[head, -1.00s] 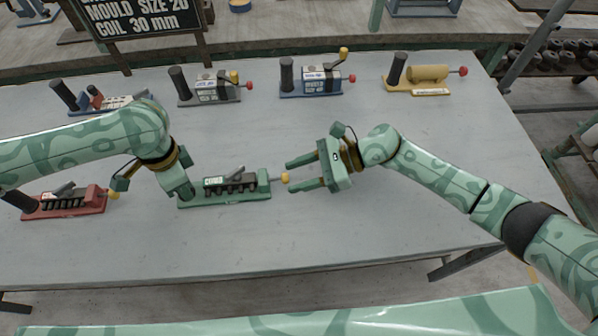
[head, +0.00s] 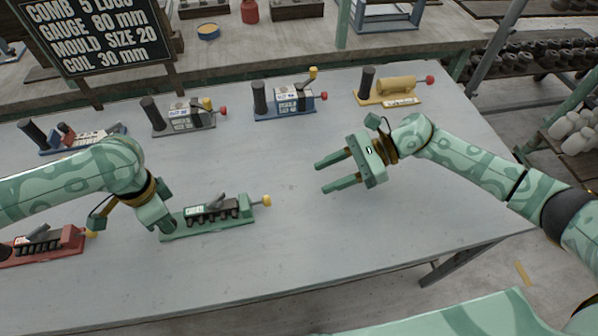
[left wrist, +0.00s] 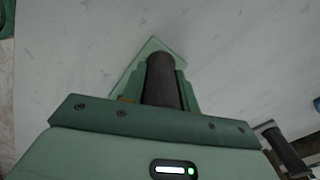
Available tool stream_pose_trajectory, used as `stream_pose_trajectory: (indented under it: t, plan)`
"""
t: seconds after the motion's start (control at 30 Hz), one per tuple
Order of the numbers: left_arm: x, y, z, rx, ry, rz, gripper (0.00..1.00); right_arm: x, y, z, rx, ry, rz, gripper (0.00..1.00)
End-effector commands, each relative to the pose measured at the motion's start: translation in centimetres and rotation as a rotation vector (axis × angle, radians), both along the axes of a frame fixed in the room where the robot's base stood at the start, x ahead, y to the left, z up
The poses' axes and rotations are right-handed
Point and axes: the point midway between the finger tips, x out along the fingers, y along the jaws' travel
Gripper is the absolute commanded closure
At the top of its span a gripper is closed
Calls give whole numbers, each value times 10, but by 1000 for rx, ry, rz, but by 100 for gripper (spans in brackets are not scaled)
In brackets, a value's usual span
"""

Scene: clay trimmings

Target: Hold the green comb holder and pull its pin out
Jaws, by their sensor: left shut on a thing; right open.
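The green comb holder (head: 205,219) lies on the grey table, with a row of dark comb teeth along its body. Its pin, with a yellow knob (head: 266,201), sticks out of the holder's right end. My left gripper (head: 166,227) is at the holder's left end. In the left wrist view it is shut on the holder's dark upright post (left wrist: 163,80), with the green base under it. My right gripper (head: 321,177) is open and empty, to the right of the knob and apart from it, its fingers pointing left.
Blue (head: 286,104), grey (head: 183,122) and yellow (head: 388,96) holders stand along the back. A dark sign (head: 95,35) rises behind. The table right of my right gripper is clear.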

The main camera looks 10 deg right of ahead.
Motion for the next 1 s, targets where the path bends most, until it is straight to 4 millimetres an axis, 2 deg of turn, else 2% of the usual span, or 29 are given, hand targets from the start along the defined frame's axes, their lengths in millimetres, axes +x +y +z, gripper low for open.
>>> stream_pose_trajectory:
  t: [0.13, 0.17, 0.2, 0.23, 0.5, 0.6, 0.67, 1.0]
  plan:
    - [0, 0, 0, 0, 0, 0, 100, 0, 0, 0, 0, 0, 0, 55]
    - [0, 0, 0, 0, 0, 0, 62, 0, 0, 0, 0, 0, 0, 55]
    - [0, 0, 0, 0, 0, 0, 51, 0, 0, 0, 0, 0, 0, 55]
    - [0, 0, 0, 0, 0, 0, 45, 0, 0, 0, 0, 0, 0, 55]
    - [0, 0, 1, 0, -1, 0, 45, 0, 0, 0, 0, 1, 0, 55]
    - [1, 0, 8, -1, -3, 1, 45, 0, 0, 0, 0, 1, 0, 55]
    - [2, 0, 17, 0, -4, 1, 45, 0, 0, 0, 0, 1, 0, 55]
    - [1, 0, 93, 0, -4, -1, 45, 0, 1, 0, 0, 1, 0, 55]
